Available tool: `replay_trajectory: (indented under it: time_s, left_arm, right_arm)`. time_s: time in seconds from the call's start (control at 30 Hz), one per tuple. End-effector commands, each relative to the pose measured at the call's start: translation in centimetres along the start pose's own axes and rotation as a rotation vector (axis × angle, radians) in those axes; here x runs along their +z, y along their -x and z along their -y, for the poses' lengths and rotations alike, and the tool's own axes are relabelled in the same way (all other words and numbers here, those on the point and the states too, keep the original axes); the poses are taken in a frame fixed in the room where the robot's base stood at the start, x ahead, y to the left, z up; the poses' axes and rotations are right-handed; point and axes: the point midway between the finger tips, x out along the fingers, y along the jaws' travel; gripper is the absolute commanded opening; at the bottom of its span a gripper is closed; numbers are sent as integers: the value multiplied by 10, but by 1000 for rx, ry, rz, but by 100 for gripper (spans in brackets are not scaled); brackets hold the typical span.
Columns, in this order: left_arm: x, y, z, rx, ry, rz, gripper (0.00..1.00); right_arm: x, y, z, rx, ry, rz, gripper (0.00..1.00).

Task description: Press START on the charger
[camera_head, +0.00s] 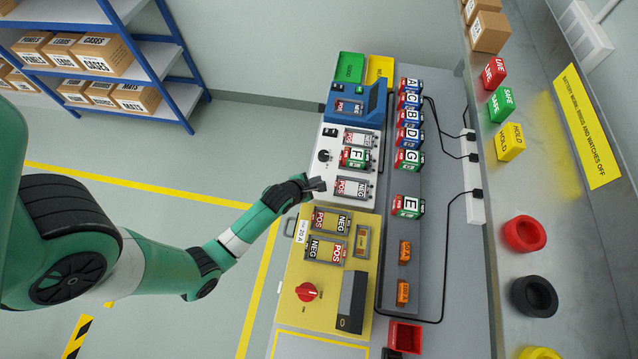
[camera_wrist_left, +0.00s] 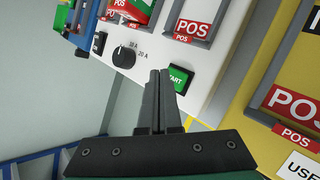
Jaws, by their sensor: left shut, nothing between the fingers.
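The white charger (camera_head: 331,169) stands in the middle of the bench in the head view. In the left wrist view its front panel (camera_wrist_left: 212,82) shows a green START button (camera_wrist_left: 181,79) and a black dial (camera_wrist_left: 124,57) marked 20 A. My left gripper (camera_head: 319,185) is at the charger's left edge. In the left wrist view the shut, empty fingers (camera_wrist_left: 160,74) point at the panel just left of the START button and cover part of its left side. I cannot tell whether they touch it. In the head view the arm hides the button. My right gripper is not in view.
Battery F (camera_head: 355,157) sits in a charger bay. A blue unit (camera_head: 343,104) stands behind and a yellow unit (camera_head: 330,292) with a red knob in front. Several lettered batteries (camera_head: 408,135) line the grey strip at right. Black cables run to a power strip (camera_head: 471,180).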

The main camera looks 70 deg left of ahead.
Motion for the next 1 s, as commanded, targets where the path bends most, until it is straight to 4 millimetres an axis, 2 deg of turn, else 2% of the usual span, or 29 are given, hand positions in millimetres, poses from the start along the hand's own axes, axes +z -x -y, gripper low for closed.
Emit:
replay_trajectory:
  time_s: [1.0]
  left_arm:
    - [-6, -8, 6, 0, 0, 0, 0]
  right_arm:
    - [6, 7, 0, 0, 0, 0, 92]
